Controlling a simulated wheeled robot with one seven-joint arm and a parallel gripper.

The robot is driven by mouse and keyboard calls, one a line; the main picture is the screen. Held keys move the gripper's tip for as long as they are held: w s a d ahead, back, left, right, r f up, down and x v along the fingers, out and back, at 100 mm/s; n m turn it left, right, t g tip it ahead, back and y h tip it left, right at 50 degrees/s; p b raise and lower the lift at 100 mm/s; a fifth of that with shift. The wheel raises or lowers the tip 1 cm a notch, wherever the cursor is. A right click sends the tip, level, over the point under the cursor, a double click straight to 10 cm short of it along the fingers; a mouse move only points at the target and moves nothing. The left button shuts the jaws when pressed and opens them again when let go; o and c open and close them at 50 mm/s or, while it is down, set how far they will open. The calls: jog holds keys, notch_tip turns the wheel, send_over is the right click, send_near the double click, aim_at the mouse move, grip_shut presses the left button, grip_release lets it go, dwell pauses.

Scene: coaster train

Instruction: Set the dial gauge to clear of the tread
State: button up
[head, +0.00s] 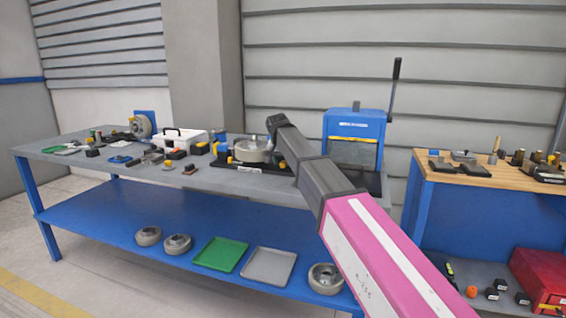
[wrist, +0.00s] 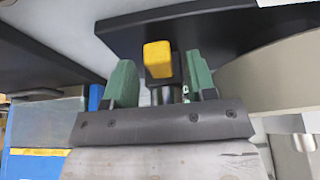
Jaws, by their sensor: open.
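My gripper (wrist: 161,78) has two green fingers, parted. A yellow block-shaped knob (wrist: 158,58) on a dark post stands in the gap between them in the wrist view. I cannot tell whether either finger touches it. The knob sits against a black base plate (wrist: 215,28). A grey round wheel (wrist: 290,75) curves along the right of the wrist view. In the head view the wheel (head: 252,151) lies on its fixture on the bench, by the end of my arm. The dial gauge itself is not clearly made out; my arm's end partly covers that spot.
The grey bench top (head: 215,180) holds a white case (head: 182,141) and several small tools left of the wheel. A blue press (head: 353,138) with a tall lever stands to its right. A wood-topped bench (head: 470,172) is farther right. Trays and wheels lie on the blue lower shelf (head: 120,225).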

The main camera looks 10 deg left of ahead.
jog(key=shift+w+f, duration=0.1)
jog(key=shift+f, duration=0.15)
grip_shut()
jog(key=shift+s+d, duration=0.2)
jog(key=shift+d, duration=1.5)
grip_release()
jog(key=shift+d, duration=0.1)
jog(key=v, duration=1)
jog(key=shift+r, duration=0.4)
